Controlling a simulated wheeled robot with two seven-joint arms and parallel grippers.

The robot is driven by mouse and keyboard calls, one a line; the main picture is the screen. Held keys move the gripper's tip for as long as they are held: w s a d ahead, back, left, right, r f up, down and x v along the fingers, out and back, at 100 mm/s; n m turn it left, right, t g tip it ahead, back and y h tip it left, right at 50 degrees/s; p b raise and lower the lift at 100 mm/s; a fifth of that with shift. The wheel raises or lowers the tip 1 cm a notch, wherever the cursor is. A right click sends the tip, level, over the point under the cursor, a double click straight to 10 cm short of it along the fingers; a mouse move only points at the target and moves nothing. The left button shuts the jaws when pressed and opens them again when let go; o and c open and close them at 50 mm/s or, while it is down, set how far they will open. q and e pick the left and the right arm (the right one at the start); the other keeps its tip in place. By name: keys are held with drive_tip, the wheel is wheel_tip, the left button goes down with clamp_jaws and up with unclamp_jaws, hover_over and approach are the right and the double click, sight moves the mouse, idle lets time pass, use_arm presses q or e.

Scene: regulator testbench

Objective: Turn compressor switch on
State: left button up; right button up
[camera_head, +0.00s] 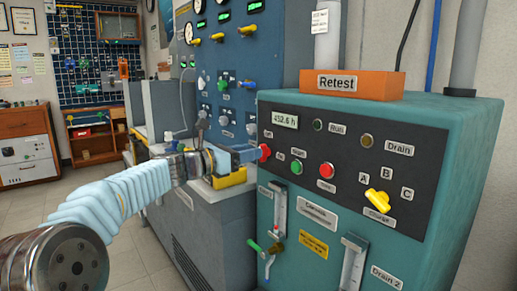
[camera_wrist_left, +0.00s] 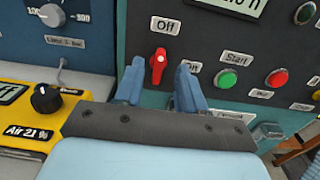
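The red compressor switch (camera_wrist_left: 158,66) is on the dark panel of the teal machine, with an "Off" label above it and an "On" label to its right. Its knob stands nearly upright, towards "Off". In the head view the red switch (camera_head: 265,152) shows just past my left gripper (camera_head: 248,156). In the left wrist view my left gripper (camera_wrist_left: 160,88) is open, with one blue finger to each side of the switch and a gap between. I cannot tell whether the fingers touch it. My right gripper is not in view.
Beside the switch are a green Start button (camera_head: 297,167) and a red button (camera_head: 326,170). A yellow selector knob (camera_head: 377,201) is farther right. A yellow box with a black knob (camera_wrist_left: 46,99) is close to my gripper's left. An orange "Retest" block (camera_head: 352,86) lies on the machine.

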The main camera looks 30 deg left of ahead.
use_arm(q)
drive_tip(key=x, duration=0.3)
drive_tip(key=shift+w+d, duration=0.15)
drive_tip(key=shift+w, duration=0.15)
clamp_jaws()
